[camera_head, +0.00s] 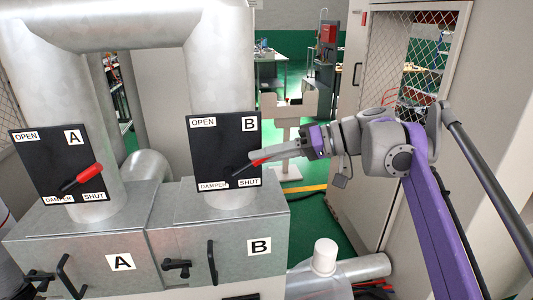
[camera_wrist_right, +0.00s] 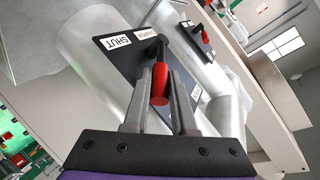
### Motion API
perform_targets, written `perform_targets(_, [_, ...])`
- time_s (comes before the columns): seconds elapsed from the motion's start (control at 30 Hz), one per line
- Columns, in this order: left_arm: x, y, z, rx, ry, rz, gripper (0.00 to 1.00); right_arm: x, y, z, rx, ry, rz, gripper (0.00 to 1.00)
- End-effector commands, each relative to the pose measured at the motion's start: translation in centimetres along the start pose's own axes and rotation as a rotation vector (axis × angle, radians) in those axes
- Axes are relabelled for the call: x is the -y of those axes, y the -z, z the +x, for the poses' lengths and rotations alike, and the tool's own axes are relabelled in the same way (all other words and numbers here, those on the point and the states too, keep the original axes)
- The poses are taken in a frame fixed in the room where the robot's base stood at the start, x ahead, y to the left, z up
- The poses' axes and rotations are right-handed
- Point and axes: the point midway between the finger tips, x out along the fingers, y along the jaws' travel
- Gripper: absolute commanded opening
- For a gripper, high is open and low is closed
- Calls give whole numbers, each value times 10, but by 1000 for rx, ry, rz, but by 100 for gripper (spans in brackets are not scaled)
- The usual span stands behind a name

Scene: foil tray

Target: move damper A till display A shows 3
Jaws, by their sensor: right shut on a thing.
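Damper A's lever (camera_head: 89,172) has a red grip and sits on the black panel marked A (camera_head: 40,155), pointing right and slightly up from its pivot. It also shows small in the right wrist view (camera_wrist_right: 205,37). Damper B's lever (camera_head: 257,162) is on the black panel marked B (camera_head: 215,150). My right gripper (camera_head: 264,158) is at damper B's lever, not damper A's. In the right wrist view its fingers are shut on the red grip of damper B's lever (camera_wrist_right: 160,84). My left gripper is not in view. I see no display reading.
Two grey metal boxes marked A (camera_head: 121,262) and B (camera_head: 259,246) with black handles stand below the ducts. A white-capped pipe (camera_head: 325,256) is at the lower right. A mesh-door cabinet (camera_head: 395,95) stands behind my right arm.

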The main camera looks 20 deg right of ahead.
Motion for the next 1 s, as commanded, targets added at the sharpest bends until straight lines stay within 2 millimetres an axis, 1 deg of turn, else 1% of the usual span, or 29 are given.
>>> perform_targets(0.03, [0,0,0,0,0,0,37,0,1,0,-2,1,0,26])
perform_targets(0.1, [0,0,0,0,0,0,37,0,1,0,-2,1,0,37])
perform_targets(0.37, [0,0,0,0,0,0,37,0,0,0,0,0,0,37])
perform_targets(0.47, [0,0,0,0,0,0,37,0,0,-5,-1,-1,1,37])
perform_targets(0.57, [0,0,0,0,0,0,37,0,1,-18,-2,-2,2,37])
perform_targets(0.8, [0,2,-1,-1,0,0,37,-1,1,-66,-4,-4,2,37])
perform_targets(0.9, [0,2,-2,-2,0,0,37,0,1,-84,-3,-3,2,37])
perform_targets(1.0, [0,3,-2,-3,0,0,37,0,1,-98,-2,-2,1,37])
